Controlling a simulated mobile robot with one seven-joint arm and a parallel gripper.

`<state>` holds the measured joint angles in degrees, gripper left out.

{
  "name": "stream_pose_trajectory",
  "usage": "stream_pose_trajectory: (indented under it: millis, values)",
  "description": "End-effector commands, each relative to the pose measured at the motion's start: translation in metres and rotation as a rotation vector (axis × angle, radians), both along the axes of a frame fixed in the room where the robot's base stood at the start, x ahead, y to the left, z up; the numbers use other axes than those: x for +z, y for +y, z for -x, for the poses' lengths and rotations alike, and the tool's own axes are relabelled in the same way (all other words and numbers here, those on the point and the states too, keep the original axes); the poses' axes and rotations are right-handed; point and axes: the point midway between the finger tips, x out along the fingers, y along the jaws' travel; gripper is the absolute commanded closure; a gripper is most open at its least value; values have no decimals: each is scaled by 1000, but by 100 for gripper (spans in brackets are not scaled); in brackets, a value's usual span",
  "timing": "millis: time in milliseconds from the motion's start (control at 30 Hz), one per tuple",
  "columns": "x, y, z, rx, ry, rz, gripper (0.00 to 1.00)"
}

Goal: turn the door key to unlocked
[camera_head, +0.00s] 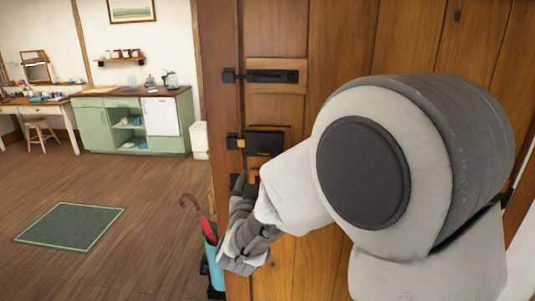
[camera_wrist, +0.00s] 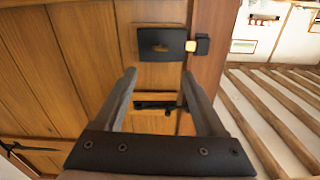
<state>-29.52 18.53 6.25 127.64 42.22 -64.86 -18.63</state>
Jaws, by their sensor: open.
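A black lock box (camera_head: 264,143) is fixed on the wooden door, near its left edge, in the head view. The wrist view is upside down and shows the same box (camera_wrist: 150,36) at the top. A small dark shape (camera_wrist: 161,47) in the middle of its face may be the key; its angle is too small to tell. A brass piece (camera_wrist: 190,46) bridges the box and the black keeper on the frame (camera_wrist: 203,44). My gripper (camera_wrist: 160,75) is open and empty, facing the door, with its fingertips apart.
A black sliding bolt (camera_head: 272,76) sits above the lock box; it also shows between my fingers in the wrist view (camera_wrist: 155,105). A blue umbrella stand (camera_head: 212,258) with a red umbrella is below left. Open floor lies left, with a green rug (camera_head: 70,226).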

Motion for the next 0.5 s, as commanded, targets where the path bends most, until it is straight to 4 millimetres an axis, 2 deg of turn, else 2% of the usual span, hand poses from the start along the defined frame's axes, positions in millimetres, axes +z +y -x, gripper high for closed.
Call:
stream_pose_trajectory:
  millis: [33, 200, 500]
  values:
    - [1, -1, -13, -3, 1, 0, 28]
    - [1, -3, -50, -3, 1, -1, 28]
    - [1, -5, -108, -1, 1, -1, 28]
